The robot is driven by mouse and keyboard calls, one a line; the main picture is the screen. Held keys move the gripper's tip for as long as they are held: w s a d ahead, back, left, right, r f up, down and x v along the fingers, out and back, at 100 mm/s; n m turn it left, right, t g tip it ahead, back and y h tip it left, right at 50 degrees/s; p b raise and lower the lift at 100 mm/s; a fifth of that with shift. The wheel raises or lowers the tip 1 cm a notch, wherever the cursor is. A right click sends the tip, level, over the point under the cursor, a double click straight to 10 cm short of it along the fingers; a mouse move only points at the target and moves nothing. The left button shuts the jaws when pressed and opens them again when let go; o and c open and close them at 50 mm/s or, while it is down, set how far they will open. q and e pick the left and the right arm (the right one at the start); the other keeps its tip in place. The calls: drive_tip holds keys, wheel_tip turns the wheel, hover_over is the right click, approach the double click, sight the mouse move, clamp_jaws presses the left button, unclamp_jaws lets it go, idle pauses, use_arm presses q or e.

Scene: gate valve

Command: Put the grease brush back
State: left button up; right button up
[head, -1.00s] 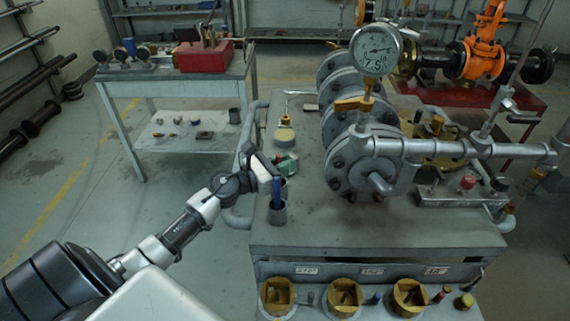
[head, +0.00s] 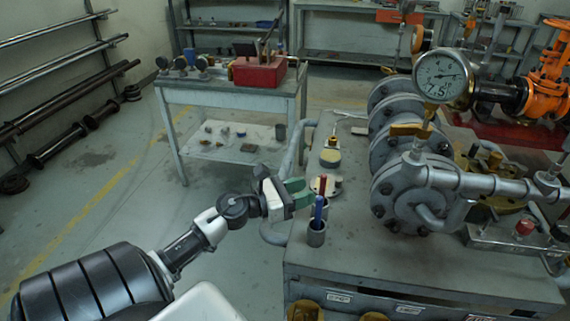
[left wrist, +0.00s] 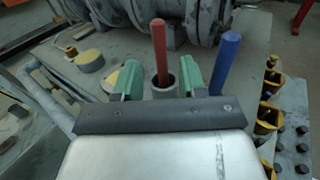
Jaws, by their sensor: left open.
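A red handle (head: 322,186) stands upright in a grey cup on the bench's left edge; it also shows in the left wrist view (left wrist: 159,50). A blue handle (head: 318,208) stands in a nearer grey cup (head: 316,234); it also shows in the left wrist view (left wrist: 226,60). I cannot tell by shape which is the grease brush, as the lower ends are hidden in the cups. My left gripper (head: 300,193), with green fingers, is open and empty, just left of the red handle. In the left wrist view the red handle lines up between the fingers (left wrist: 174,80).
The flanged valve and pipework (head: 415,190) with a pressure gauge (head: 442,75) fill the bench's middle. A tin with a tan top (head: 330,158) stands behind the cups. A side table (head: 200,95) with a red toolbox (head: 259,73) stands at the back left.

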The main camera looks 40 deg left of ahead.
use_arm(q)
drive_tip(key=v, duration=0.4)
drive_tip(key=shift+s+a+b, duration=0.1)
drive_tip(key=shift+s+b, duration=0.2)
drive_tip(key=shift+b, duration=0.05)
